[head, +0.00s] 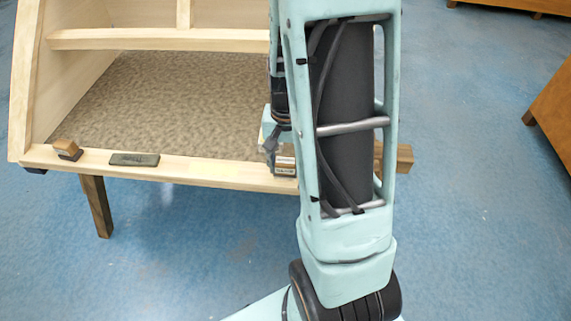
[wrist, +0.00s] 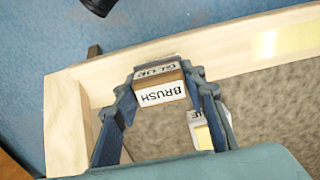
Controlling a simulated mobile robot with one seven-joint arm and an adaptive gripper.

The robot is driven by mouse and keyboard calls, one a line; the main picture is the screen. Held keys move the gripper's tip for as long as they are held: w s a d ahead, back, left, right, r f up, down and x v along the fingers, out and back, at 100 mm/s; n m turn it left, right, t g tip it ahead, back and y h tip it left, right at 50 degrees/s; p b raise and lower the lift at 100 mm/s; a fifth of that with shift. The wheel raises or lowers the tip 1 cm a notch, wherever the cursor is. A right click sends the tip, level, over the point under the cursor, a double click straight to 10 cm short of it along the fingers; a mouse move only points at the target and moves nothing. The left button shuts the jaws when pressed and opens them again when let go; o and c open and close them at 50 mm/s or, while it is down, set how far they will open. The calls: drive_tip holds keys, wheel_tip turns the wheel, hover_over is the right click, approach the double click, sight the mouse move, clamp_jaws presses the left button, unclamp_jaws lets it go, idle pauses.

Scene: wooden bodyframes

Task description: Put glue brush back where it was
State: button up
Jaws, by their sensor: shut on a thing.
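The glue brush (wrist: 160,94) is a small brown-and-white block with "GLUE" and "BRUSH" lettering. My gripper (wrist: 160,82) is shut on it, with one finger on each side. In the head view the glue brush (head: 285,165) is at the front rail of the wooden frame, and my gripper (head: 274,147) is just above it, partly hidden by my arm. I cannot tell whether the brush touches the rail. A pale item with partly hidden lettering ending in "UE" (wrist: 203,132) shows beside the right finger in the wrist view.
The wooden frame (head: 215,171) surrounds a mottled beige panel (head: 190,95). On its front rail, a brown block (head: 67,149) sits at the left end and a dark flat piece (head: 134,159) lies right of it.

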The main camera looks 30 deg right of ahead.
sight(286, 161)
drive_tip(key=shift+f, duration=0.15)
drive_tip(key=o, duration=1)
wheel_tip(286, 161, up, 12)
drive_tip(key=p, duration=0.2)
drive_tip(key=shift+p, duration=0.35)
